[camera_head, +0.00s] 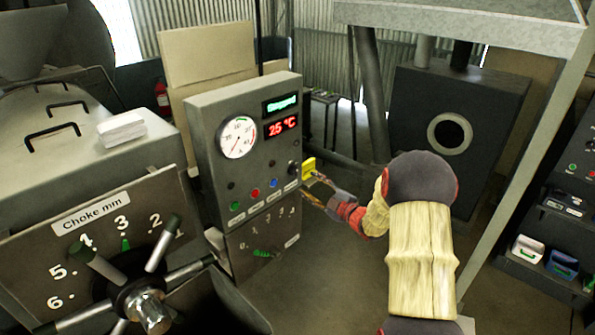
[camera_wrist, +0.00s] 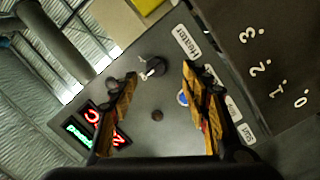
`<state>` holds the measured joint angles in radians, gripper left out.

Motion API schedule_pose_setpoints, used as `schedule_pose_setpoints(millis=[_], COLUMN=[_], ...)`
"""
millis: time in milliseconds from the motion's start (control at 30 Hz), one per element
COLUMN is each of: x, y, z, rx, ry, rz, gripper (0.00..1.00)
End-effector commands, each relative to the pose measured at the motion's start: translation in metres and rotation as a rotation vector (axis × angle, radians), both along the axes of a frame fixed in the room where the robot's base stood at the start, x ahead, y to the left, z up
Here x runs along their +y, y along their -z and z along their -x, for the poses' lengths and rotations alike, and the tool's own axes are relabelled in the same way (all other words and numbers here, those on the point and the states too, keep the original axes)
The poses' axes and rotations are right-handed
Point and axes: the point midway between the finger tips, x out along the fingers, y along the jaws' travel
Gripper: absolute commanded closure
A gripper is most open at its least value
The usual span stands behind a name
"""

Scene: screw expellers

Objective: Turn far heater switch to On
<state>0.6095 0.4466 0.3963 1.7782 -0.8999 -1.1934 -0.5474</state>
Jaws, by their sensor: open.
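A grey control panel (camera_head: 245,150) stands left of centre in the head view. The black heater switch (camera_head: 293,168) is at its right edge; in the wrist view the switch (camera_wrist: 153,67) is a round knob with a light pointer mark, beside a "Heater" label (camera_wrist: 187,42). My gripper (camera_head: 307,184) is open at the panel's right side. In the wrist view my gripper (camera_wrist: 160,72) has its fingers on either side of the knob in the picture, with nothing held. Contact cannot be told. Which setting the pointer marks is not readable.
The panel has a dial gauge (camera_head: 237,137), a red 25 °C display (camera_head: 283,125) and coloured buttons (camera_head: 255,193). A choke handwheel (camera_head: 145,305) is at lower left. Open floor (camera_head: 330,260) lies right of the panel.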

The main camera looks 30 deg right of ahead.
Motion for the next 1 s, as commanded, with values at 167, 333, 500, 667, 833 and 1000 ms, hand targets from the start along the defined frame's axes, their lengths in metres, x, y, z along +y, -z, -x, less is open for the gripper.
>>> schedule_pose_setpoints(millis=[167, 333, 500, 667, 833, 1000], x=[0.005, 0.011, 0.016, 0.019, 0.020, 0.020], y=[-0.010, -0.010, -0.010, -0.010, -0.009, -0.009], z=[-0.006, -0.029, -0.055, -0.071, -0.076, -0.076], rx=[-0.042, -0.040, -0.039, -0.038, -0.037, -0.037], ry=[-0.015, -0.015, -0.014, -0.012, -0.011, -0.011], rz=[0.025, 0.024, 0.023, 0.022, 0.022, 0.022], gripper=[0.53, 0.53, 0.53, 0.53, 0.53, 0.53])
